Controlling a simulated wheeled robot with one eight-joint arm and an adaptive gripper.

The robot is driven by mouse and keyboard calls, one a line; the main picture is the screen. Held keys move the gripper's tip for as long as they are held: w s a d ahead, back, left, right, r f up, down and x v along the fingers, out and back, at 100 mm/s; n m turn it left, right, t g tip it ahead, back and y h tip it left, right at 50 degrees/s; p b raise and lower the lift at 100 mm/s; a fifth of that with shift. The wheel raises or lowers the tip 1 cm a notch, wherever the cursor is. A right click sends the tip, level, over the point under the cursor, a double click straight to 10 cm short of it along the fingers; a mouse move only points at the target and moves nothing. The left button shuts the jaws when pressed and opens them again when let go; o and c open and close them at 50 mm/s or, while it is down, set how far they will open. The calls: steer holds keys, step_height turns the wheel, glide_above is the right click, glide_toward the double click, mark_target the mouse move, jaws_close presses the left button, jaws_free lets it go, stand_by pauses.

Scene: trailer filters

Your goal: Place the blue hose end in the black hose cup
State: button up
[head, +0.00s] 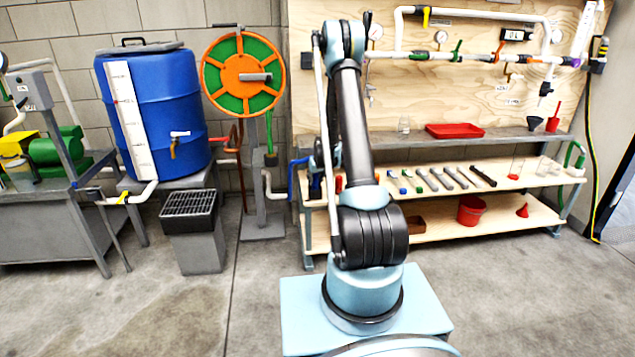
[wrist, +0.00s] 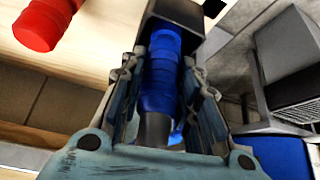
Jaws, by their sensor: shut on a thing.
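The blue hose end (wrist: 160,75) is a ribbed blue cylinder with a grey section at its near end. In the wrist view my gripper (wrist: 165,85) is shut on it, one finger on each side. The black hose cup (wrist: 176,12) is a dark square-edged holder at the top of the wrist view. The hose end's far tip meets the cup's opening; I cannot tell how deep it sits. In the head view my arm hides most of this, with a blue bent piece (head: 292,180) showing left of it by the bench.
A red cylindrical piece (wrist: 42,24) is close by on the left in the wrist view. The wooden bench (head: 450,222) holds several tools and a red bucket (head: 471,210). A grey bin with a black grate (head: 190,205) stands left on open floor.

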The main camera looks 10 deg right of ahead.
steer(key=shift+f, duration=0.2)
steer(key=o, duration=1.2)
steer(key=shift+f, duration=0.1)
steer(key=shift+c, duration=0.2)
